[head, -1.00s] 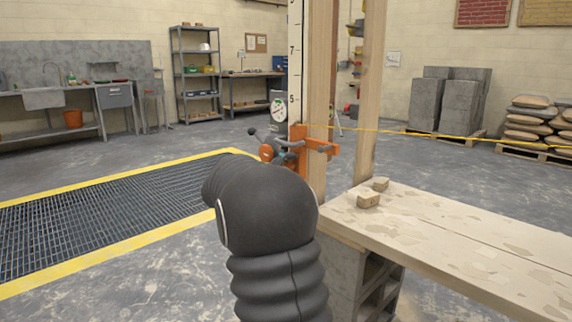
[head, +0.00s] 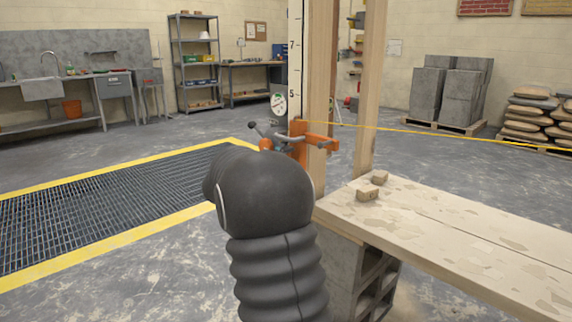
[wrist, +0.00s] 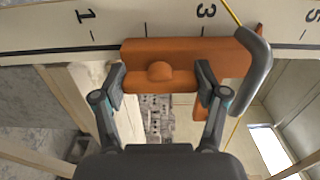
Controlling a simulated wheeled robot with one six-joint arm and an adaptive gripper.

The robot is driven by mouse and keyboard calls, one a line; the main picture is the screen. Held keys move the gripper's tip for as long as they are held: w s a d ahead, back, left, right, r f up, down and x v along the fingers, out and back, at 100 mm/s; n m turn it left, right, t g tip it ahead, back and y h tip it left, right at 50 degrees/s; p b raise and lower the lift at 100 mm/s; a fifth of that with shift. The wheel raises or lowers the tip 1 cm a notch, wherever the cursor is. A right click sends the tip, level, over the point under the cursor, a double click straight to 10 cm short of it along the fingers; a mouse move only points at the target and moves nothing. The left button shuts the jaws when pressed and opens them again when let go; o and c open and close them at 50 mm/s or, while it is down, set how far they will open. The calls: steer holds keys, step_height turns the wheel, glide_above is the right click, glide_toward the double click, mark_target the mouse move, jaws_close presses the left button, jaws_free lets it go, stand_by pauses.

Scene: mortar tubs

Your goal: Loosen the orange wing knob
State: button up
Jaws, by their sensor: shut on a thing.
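The orange wing knob (wrist: 160,73) sits on the front of an orange clamp (wrist: 215,52) in the wrist view, its round hub at the middle. My gripper (wrist: 160,82) has one finger at each end of the knob and is shut on it. The clamp is on a white marked pole (head: 295,50), whose scale runs across the top of the wrist view. A grey curved handle (wrist: 262,65) stands at the clamp's right, close to my right finger. In the head view my black arm hides part of the clamp and gripper.
A yellow line (head: 430,132) runs from the clamp to the right. A wooden post (head: 321,90) stands beside the pole. A plank bench (head: 450,235) with small wooden blocks (head: 368,193) is at the right. Yellow-edged floor grating (head: 110,210) lies left.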

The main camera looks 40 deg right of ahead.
steer(key=o, duration=1.2)
steer(key=shift+c, duration=0.2)
steer(key=s+a, duration=0.1)
steer(key=a, duration=1.1)
